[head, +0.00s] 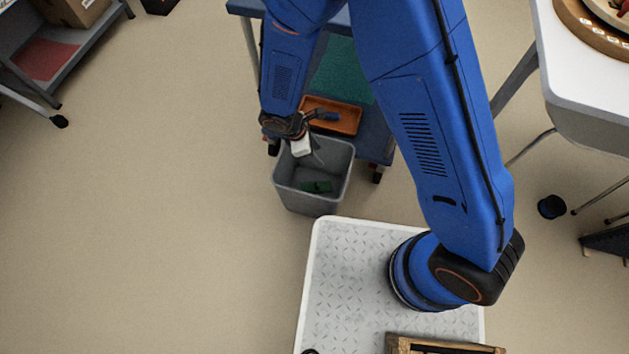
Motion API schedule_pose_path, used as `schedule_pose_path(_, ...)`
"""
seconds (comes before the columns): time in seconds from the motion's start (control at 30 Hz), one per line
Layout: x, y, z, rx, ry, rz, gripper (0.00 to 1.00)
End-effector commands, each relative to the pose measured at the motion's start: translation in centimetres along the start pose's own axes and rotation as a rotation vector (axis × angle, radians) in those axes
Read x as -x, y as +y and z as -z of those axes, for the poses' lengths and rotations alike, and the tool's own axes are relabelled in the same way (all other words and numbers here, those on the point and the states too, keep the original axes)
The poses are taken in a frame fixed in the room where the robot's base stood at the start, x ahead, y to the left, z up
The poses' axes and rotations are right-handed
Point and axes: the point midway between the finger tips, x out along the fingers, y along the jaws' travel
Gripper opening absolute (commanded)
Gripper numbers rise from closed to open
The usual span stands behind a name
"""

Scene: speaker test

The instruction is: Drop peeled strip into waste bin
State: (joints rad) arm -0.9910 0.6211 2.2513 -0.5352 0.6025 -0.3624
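The waste bin (302,202) is a grey, open-topped square bin on the floor, left of the middle of the head view. A dark green piece (316,186) lies inside it. My gripper (308,151) is over the far part of the bin's opening, at the end of my blue arm. A small white piece (301,147) shows at the gripper; I cannot tell whether it is the peeled strip or part of the gripper. The fingers are small and dark here, and I cannot tell whether they are open or shut.
A blue cart with an orange tray (333,115) and a green mat (343,70) stands just behind the bin. A white table (590,90) is at the right, a grey shelf (75,75) at upper left. Bare floor (150,220) lies left of the bin.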

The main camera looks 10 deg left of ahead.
Motion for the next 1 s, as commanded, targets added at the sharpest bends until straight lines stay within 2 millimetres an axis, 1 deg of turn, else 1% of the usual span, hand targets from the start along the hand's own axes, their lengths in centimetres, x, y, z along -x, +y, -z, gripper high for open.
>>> schedule_pose_path(0.17,0.3,0.0,0.0,-0.001,0.000,-0.001,0.42)
schedule_pose_path(0.27,1.2,0.1,0.1,-0.002,0.002,-0.002,0.42)
schedule_pose_path(0.33,2.2,0.1,0.1,-0.001,0.002,-0.003,0.42)
schedule_pose_path(0.8,11.5,0.1,0.1,0.000,0.003,-0.003,0.42)
schedule_pose_path(1.0,15.0,0.0,0.0,0.000,0.002,-0.002,0.42)
